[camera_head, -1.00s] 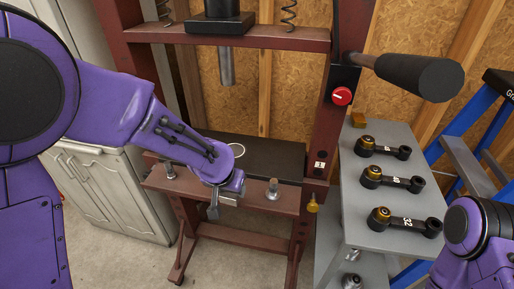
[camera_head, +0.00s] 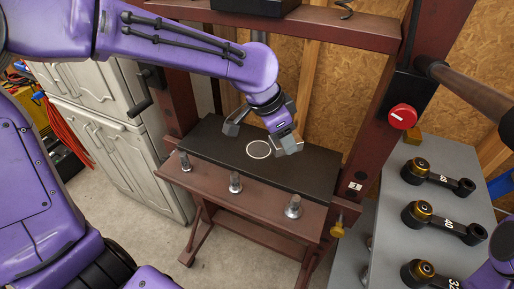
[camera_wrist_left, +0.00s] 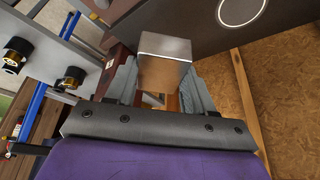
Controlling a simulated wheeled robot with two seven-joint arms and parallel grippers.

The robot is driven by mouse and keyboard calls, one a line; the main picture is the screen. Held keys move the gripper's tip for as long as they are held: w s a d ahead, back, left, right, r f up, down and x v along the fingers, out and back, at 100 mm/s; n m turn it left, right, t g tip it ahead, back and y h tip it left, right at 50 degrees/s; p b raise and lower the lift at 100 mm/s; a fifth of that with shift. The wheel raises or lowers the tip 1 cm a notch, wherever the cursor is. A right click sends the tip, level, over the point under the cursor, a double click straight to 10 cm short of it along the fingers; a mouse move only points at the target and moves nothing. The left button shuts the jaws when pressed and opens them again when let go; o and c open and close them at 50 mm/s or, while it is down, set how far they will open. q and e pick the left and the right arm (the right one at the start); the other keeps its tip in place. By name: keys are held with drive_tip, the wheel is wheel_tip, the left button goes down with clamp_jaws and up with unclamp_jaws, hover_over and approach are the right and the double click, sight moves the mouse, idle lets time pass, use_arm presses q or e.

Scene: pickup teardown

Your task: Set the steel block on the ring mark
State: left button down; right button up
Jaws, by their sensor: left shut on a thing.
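The steel block (camera_wrist_left: 165,58), a shiny grey cube, is held between the two fingers of my left gripper (camera_head: 284,138). In the head view the fingers and block are small and partly covered, so I cannot clearly tell them apart. The ring mark (camera_head: 258,149) is a pale circle on the dark press plate (camera_head: 210,140). It also shows at the top right of the wrist view (camera_wrist_left: 240,10). The gripper is over the plate, a little right of the ring in the head view. My right gripper is out of view.
The red-brown press frame (camera_head: 370,130) surrounds the plate, with several bolts such as one (camera_head: 294,207) along its front beam. A red knob (camera_head: 402,116) is on the right post. A grey shelf (camera_head: 390,215) with black links (camera_head: 438,177) stands at right.

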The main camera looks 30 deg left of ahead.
use_arm(q)
drive_tip(key=w+a+f, duration=0.2)
drive_tip(key=a+f, duration=0.1)
drive_tip(key=w+a+f, duration=0.3)
drive_tip(key=a+f, duration=0.1)
drive_tip(key=w+a+f+p, duration=0.1)
drive_tip(key=w+a+f, duration=0.2)
drive_tip(key=a, duration=0.1)
drive_tip(key=shift+w+f, duration=0.2)
drive_tip(key=shift+f, duration=0.05)
wheel_tip(320, 180, down, 2)
drive_tip(key=shift+s+f+p, duration=0.15)
drive_tip(key=shift+p, duration=0.2)
drive_tip(key=shift+f, duration=0.25)
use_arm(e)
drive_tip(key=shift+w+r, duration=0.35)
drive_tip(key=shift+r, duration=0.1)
use_arm(q)
drive_tip(key=shift+f, duration=0.15)
drive_tip(key=shift+c, duration=2.1)
unclamp_jaws()
